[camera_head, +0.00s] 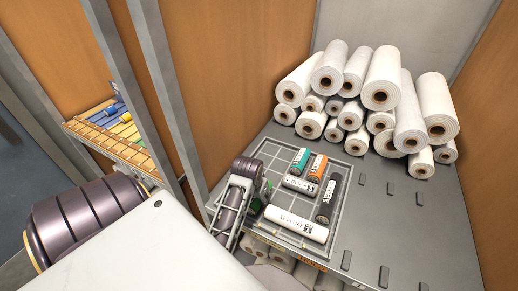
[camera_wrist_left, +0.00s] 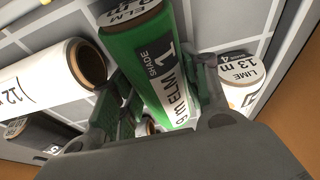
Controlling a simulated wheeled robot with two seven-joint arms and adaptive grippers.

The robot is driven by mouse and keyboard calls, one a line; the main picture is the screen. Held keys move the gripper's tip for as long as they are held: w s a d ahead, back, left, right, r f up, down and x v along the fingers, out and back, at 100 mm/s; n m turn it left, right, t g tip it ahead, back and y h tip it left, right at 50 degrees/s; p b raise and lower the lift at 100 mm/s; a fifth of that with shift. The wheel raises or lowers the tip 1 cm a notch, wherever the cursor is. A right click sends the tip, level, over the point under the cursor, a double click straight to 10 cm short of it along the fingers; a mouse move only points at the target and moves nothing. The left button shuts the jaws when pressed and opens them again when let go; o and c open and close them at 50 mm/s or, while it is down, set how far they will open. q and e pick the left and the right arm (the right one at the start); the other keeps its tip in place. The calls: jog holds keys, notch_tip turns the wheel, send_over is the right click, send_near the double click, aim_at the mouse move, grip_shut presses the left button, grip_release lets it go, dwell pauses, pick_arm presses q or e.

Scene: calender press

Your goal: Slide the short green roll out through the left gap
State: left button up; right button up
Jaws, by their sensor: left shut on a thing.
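A green roll (camera_wrist_left: 150,70) with a white label reading "ELM" and "SHADE" fills the middle of the left wrist view. My left gripper (camera_wrist_left: 160,95) is shut on it, one finger on each side. In the head view my left gripper (camera_head: 260,192) is at the left side of a grey gridded tray (camera_head: 262,158). Only slivers of green show there, and my arm hides most of the roll. I cannot make out the left gap. My right gripper is not in view.
The tray also holds a teal roll (camera_head: 300,160), an orange roll (camera_head: 318,167), a dark roll (camera_head: 328,198), a short white roll (camera_head: 300,185) and a long white roll (camera_head: 296,223). Large white rolls (camera_head: 382,85) are stacked behind. A grey post (camera_head: 168,95) stands left.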

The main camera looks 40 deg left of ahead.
pick_arm(q)
jog(key=o, duration=1.1)
jog(key=shift+v, duration=6)
jog(key=shift+s, duration=0.1)
